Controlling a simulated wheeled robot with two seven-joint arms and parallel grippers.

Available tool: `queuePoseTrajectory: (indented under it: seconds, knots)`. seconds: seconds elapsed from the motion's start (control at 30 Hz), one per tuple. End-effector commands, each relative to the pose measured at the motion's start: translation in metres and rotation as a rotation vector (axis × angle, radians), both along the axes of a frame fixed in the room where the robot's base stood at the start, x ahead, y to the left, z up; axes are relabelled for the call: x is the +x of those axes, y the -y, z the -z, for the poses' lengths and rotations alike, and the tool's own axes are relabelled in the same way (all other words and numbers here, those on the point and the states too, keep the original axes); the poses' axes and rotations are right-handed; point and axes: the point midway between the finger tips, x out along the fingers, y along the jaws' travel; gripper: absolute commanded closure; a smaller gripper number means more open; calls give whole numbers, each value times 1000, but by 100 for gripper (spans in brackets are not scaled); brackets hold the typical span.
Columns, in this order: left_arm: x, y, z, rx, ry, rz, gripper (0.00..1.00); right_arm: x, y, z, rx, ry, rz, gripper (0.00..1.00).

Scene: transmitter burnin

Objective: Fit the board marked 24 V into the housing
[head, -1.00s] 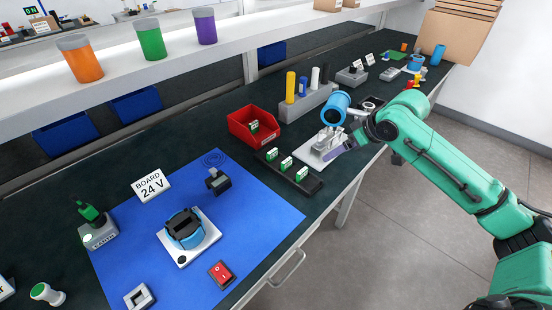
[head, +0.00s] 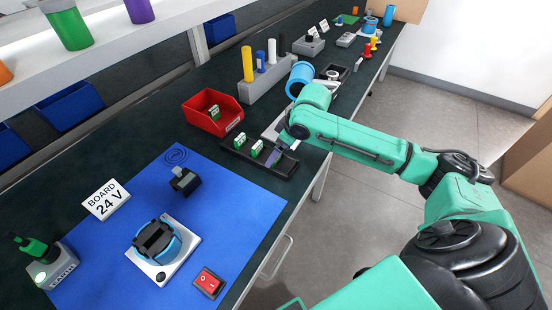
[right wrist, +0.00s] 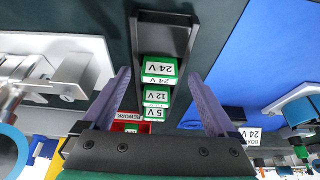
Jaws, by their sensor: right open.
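The board marked 24 V (right wrist: 162,68) is green with white labels and stands in a black rack (right wrist: 165,25). The boards marked 12 V (right wrist: 156,96) and 5 V (right wrist: 154,114) stand behind it. My right gripper (right wrist: 160,74) is open, with its two purple fingers on either side of the 24 V board in the wrist picture; I cannot tell whether they touch it. In the head view my right gripper (head: 274,155) hangs at the rack's near end and partly hides it. The blue round housing (head: 172,252) with a black top part sits on a white plate on the blue mat. My left gripper is out of view.
A red bin (head: 205,122) holding a green board stands beside the rack. The blue mat (head: 232,220) also carries a red switch (head: 209,282), a dark small device (head: 185,181) and the BOARD 24 V sign (head: 105,200). Clear mat lies between rack and housing.

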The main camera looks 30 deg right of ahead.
Motion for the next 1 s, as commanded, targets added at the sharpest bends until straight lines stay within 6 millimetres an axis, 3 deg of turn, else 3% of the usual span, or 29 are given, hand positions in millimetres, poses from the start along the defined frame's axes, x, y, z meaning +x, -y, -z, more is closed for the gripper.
queuePoseTrajectory:
  seconds: [0.23, 0.27, 0.47, 0.5, 0.8, 1.0]
  knots:
    - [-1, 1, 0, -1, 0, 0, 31, 2, -1, 6, 1, 2, 0, 7]
    - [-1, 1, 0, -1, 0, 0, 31, 2, -1, 6, 1, 1, 0, 15]
    - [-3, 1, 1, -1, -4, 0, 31, 2, -1, 6, 1, 1, 0, 92]
    - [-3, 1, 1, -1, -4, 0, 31, 2, -1, 6, 1, 1, 0, 97]
    - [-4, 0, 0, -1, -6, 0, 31, 3, -1, 1, 0, 2, 0, 97]
    - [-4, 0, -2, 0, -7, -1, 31, 3, -1, -30, 0, 6, 0, 97]
